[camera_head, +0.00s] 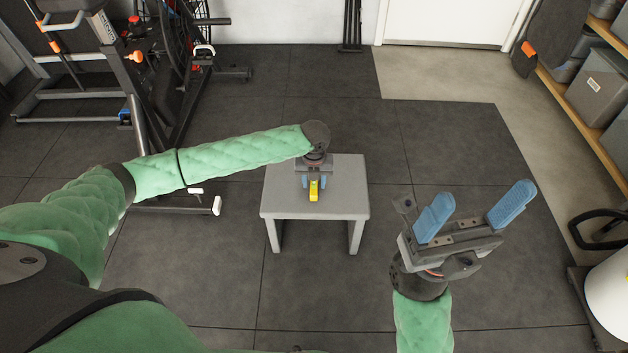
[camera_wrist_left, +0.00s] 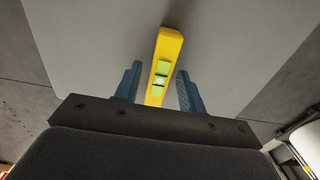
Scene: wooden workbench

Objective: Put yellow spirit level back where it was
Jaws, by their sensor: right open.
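The yellow spirit level (camera_head: 314,191), with a green vial window, is over the top of a small grey table (camera_head: 280,199). I cannot tell for certain whether it touches the tabletop. My left gripper (camera_head: 314,183) is above the table with its blue fingers on either side of the level. In the left wrist view, the level (camera_wrist_left: 167,48) runs between the fingertips (camera_wrist_left: 158,80), with a narrow gap on each side. The level's near end is hidden by the gripper body. My right gripper (camera_head: 478,211) is open and empty, to the right of the table.
The grey tabletop around the level is clear. Dark floor mats (camera_head: 330,290) surround the table. Exercise equipment (camera_head: 165,90) stands at the upper left. A shelf with grey bins (camera_head: 603,85) is at the right edge, and a white door (camera_head: 450,20) is at the back.

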